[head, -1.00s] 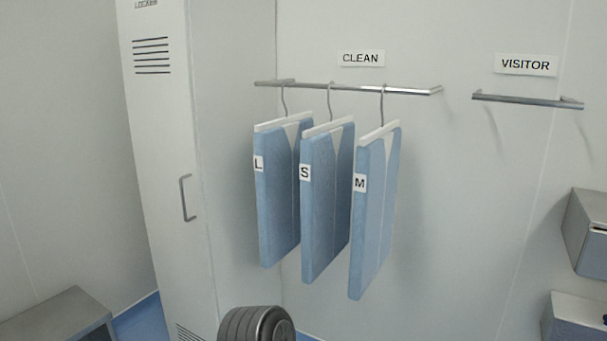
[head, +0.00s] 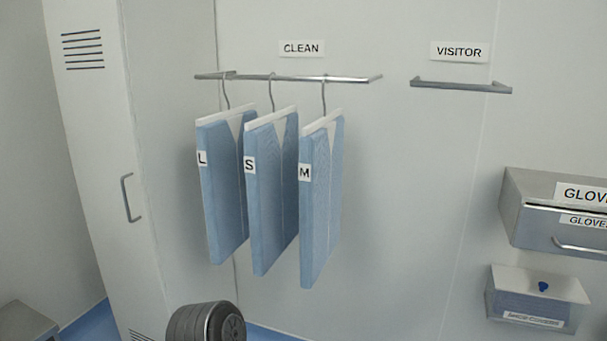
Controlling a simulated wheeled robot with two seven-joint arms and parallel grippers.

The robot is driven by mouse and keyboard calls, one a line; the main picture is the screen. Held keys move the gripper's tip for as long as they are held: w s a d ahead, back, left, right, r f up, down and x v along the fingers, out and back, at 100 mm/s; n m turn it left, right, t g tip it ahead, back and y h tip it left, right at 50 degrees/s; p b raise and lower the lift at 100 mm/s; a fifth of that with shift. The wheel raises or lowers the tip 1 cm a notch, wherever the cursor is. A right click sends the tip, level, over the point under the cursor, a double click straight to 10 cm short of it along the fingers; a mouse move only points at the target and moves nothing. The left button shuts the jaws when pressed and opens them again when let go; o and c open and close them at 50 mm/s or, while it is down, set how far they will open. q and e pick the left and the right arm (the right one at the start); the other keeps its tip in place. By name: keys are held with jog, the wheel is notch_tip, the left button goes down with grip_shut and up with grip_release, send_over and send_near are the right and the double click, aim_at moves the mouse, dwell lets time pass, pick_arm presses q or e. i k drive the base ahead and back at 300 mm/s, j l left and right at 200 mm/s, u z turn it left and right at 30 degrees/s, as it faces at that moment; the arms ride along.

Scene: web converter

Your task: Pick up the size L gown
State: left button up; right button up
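The size L gown (head: 222,195) is a blue folded gown on a white hanger, with a white L tag on its left edge. It hangs leftmost on the metal rail (head: 300,78) under the CLEAN sign. The S gown (head: 271,200) hangs just right of it and the M gown (head: 321,205) right of that. The gowns are close together, each on its own hook. A dark grey ribbed rounded part, likely of my own arm, shows at the bottom edge, below the gowns. Neither gripper's fingers are in view.
A white locker (head: 105,150) stands to the left of the gowns. An empty VISITOR rail (head: 460,86) is on the wall at the right. A metal glove box (head: 530,225) and a smaller dispenser (head: 540,285) are at the right. A grey bench (head: 25,322) is at the lower left.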

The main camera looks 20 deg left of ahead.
aim_at(219, 137)
jog(key=i+j, duration=0.15)
jog(key=j, duration=0.2)
jog(key=i+j, duration=0.15)
jog(key=j, duration=0.15)
jog(key=i+j, duration=0.15)
jog(key=j, duration=0.2)
jog(key=i+j, duration=0.1)
jog(key=j, duration=0.2)
jog(key=i+j, duration=0.15)
jog(key=j, duration=0.2)
